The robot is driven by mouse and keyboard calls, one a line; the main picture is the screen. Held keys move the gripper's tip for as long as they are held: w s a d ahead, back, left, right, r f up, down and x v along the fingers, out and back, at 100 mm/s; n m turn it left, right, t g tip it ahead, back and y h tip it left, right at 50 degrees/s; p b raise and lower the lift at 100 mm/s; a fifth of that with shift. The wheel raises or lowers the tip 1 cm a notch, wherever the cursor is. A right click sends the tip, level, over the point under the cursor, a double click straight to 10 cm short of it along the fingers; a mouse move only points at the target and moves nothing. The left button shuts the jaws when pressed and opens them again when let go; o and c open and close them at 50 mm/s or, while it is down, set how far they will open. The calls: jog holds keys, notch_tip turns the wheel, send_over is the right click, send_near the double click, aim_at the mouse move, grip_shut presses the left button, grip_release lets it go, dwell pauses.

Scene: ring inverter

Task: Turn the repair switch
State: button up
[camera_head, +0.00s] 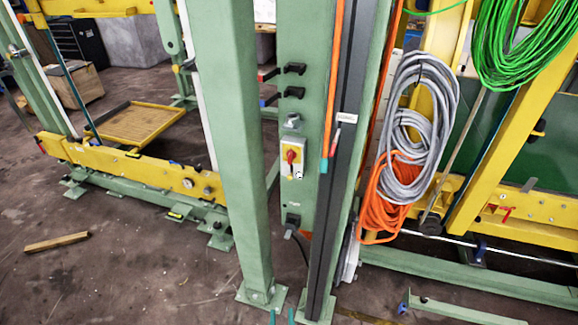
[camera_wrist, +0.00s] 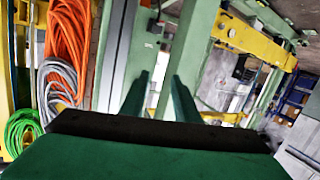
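The repair switch (camera_head: 291,156) is a red knob on a yellow plate. It sits on a grey box on the green post, near the middle of the head view. My gripper (camera_head: 281,316) shows only as two green fingertips at the bottom edge of the head view, well below the switch and apart from it. In the wrist view my gripper (camera_wrist: 160,88) has its two green fingers spread with an empty gap between them. The picture there is upside down, and I cannot make out the switch in it.
A green column (camera_head: 228,130) stands left of the switch post. A dark vertical rail (camera_head: 345,150) runs just right of the switch. Grey cable coils (camera_head: 420,120) and orange cable (camera_head: 385,195) hang further right. Black handles (camera_head: 293,92) project above the switch.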

jog(key=w+r+m+t+h, duration=0.1)
jog(key=w+r, duration=0.2)
jog(key=w, duration=0.5)
jog(key=w+r+h, duration=0.1)
jog(key=w+r, duration=0.3)
jog(key=w, duration=0.4)
jog(key=m+h, duration=0.4)
send_near(289, 154)
jog(key=x, duration=0.9)
jog(key=shift+f, duration=0.1)
jog(key=shift+s, duration=0.1)
grip_shut()
